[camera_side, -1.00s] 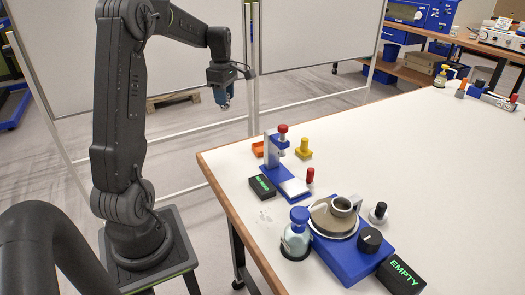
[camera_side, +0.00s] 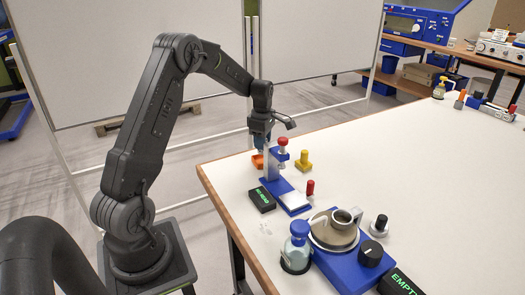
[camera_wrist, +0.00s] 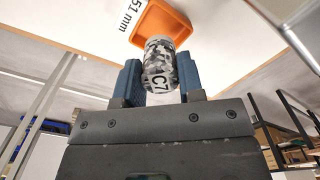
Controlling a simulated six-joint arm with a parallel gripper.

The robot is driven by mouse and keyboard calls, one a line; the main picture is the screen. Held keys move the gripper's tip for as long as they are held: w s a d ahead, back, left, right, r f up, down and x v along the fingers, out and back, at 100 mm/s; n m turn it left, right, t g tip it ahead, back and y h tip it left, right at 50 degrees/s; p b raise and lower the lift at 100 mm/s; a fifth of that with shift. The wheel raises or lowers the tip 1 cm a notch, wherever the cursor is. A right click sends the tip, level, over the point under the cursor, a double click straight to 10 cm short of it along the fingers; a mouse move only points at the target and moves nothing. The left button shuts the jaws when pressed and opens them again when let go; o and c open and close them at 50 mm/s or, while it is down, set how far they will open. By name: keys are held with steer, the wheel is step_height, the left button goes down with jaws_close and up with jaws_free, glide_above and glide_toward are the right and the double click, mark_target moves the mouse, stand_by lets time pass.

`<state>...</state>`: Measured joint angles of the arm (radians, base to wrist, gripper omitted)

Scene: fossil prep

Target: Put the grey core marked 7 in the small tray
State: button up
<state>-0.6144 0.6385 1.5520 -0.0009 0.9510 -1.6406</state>
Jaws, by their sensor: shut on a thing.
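The grey core (camera_wrist: 160,60) is a speckled grey cylinder with a white label reading C7, in the wrist view. My gripper (camera_wrist: 160,80) is shut on it, with one blue-grey finger on each side. The core's far end points at the small orange tray (camera_wrist: 181,17), overlapping it in this view; I cannot tell whether they touch. In the side view my gripper (camera_side: 261,144) is low over the table's far left corner, right by the orange tray (camera_side: 257,162). The core cannot be made out there.
A blue press (camera_side: 270,188) with a red knob (camera_side: 283,142) stands just right of the tray. A yellow-handled piece (camera_side: 304,161), a black display box (camera_side: 262,199), a red peg (camera_side: 310,188), a flask (camera_side: 296,253) and a blue turntable unit (camera_side: 345,266) stand nearby.

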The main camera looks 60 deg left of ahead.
steer(key=shift+f, duration=1.95)
steer(key=shift+f, duration=0.1)
steer(key=o, duration=1)
steer(key=shift+c, duration=0.2)
